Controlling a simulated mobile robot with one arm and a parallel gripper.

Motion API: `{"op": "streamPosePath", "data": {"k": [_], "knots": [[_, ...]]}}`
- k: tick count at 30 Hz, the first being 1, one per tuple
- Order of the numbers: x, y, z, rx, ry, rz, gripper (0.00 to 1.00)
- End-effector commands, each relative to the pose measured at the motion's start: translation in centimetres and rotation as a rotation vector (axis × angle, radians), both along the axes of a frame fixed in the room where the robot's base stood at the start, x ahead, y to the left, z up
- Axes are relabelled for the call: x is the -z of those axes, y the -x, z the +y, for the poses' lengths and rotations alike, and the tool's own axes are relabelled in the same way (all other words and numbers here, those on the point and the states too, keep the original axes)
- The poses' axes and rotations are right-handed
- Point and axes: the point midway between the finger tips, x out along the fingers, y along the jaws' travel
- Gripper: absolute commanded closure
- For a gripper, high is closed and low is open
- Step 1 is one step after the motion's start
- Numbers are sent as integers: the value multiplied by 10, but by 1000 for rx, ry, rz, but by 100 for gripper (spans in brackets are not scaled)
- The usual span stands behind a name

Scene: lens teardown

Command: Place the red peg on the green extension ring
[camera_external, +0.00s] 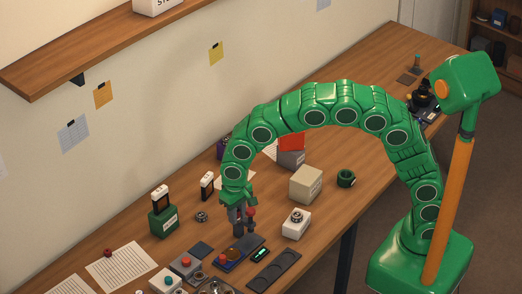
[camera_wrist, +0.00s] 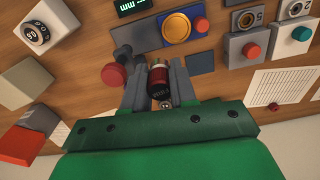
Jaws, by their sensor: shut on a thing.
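My gripper (camera_external: 240,228) is low over the cluttered part of the table, pointing down. In the wrist view its grey fingers (camera_wrist: 160,90) are shut on a short dark-red and black cylinder, apparently the red peg (camera_wrist: 159,70). The cylinder is mostly hidden by the gripper in the external view. The green extension ring (camera_external: 346,178) sits on the bare table right of a beige box, well away from my gripper. The ring is not in the wrist view.
A red-topped knob (camera_wrist: 114,75) stands beside one finger; it also shows in the external view (camera_external: 250,212). The beige box (camera_external: 306,184) stands between gripper and ring. A white box with a dial (camera_external: 296,223) is nearby. Table right of the ring is clear.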

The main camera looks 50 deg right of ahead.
Motion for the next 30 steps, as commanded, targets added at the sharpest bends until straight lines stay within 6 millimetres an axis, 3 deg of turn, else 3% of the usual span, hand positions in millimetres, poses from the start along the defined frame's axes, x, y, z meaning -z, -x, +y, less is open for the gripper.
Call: {"op": "streamPosePath", "data": {"k": [9,17,23,30], "knots": [[-46,0,0,0,-2,-1,100],[-44,-11,-31,55,0,0,100],[-46,-21,-63,112,-1,-2,100],[-48,-33,-128,224,-1,-3,100]]}}
